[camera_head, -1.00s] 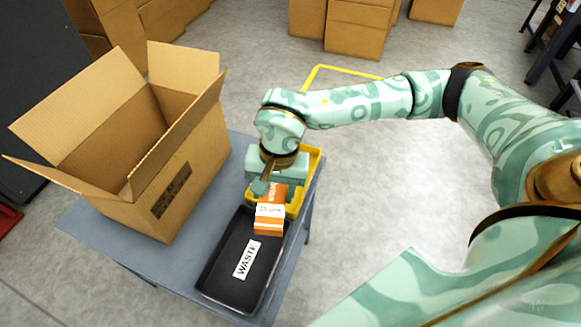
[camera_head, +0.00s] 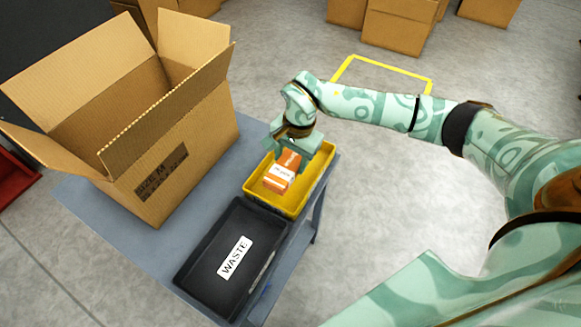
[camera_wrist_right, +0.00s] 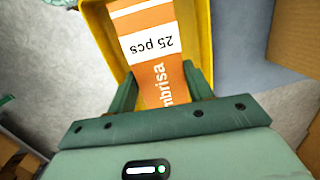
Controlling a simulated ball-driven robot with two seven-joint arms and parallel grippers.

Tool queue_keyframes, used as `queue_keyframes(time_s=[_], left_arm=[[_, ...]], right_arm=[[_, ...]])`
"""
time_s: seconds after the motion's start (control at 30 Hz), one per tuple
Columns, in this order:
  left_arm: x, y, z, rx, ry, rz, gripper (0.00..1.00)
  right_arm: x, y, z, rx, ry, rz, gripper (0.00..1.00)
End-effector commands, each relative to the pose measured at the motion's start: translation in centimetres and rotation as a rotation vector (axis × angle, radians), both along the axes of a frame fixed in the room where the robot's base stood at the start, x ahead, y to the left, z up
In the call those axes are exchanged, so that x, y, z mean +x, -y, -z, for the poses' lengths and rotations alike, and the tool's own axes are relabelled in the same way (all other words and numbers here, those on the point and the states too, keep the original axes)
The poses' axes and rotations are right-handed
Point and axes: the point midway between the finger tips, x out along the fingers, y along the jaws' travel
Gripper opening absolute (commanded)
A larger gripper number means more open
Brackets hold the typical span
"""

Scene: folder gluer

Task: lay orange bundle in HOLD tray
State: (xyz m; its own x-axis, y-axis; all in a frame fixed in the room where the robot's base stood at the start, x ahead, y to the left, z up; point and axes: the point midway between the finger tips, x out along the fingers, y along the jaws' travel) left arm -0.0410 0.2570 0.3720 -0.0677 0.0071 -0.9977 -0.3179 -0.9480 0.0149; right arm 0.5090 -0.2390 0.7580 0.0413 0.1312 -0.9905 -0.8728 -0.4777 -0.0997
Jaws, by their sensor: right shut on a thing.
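The orange bundle (camera_head: 284,170) has a white band and shows inside the outline of the yellow tray (camera_head: 290,208) in the head view. My right gripper (camera_head: 295,152) is shut on the bundle's far end. In the right wrist view the bundle (camera_wrist_right: 150,50) lies between the two fingers of my right gripper (camera_wrist_right: 162,88), with its "25 pcs" band facing the camera and yellow tray walls around it. I cannot tell whether the bundle touches the tray floor. No HOLD label is visible on the yellow tray. My left gripper is not in view.
A black tray labelled WASTE (camera_head: 207,272) sits directly in front of the yellow tray on the blue-grey table (camera_head: 110,212). A large open cardboard box (camera_head: 190,185) stands on the table to the left.

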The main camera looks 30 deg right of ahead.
Motion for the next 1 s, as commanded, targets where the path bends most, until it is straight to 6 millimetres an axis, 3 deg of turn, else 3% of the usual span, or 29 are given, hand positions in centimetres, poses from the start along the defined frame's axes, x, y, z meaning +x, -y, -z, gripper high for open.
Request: queue_keyframes(time_s=[0.03, 0.27, 0.47, 0.8, 0.83, 0.9, 1.0], left_arm=[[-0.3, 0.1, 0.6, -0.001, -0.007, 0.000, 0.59], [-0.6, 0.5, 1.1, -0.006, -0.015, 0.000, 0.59], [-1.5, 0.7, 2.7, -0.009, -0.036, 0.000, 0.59], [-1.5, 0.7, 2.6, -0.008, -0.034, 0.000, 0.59], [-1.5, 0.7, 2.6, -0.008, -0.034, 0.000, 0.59], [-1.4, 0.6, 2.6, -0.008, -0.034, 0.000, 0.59], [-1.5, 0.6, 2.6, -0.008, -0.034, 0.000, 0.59]], right_arm=[[0.3, 0.3, 1.0, 0.001, -0.004, 0.001, 0.17], [1.2, 1.2, 2.2, 0.001, 0.000, 0.000, 0.17], [1.3, 1.4, 5.6, 0.002, -0.003, -0.003, 0.17], [1.4, 1.4, 5.5, -0.001, 0.002, -0.003, 0.17], [1.4, 1.4, 5.6, 0.000, 0.000, -0.002, 0.54], [1.4, 1.4, 5.5, 0.000, 0.001, -0.002, 0.73], [1.4, 1.4, 5.5, 0.000, 0.001, -0.002, 0.73]])
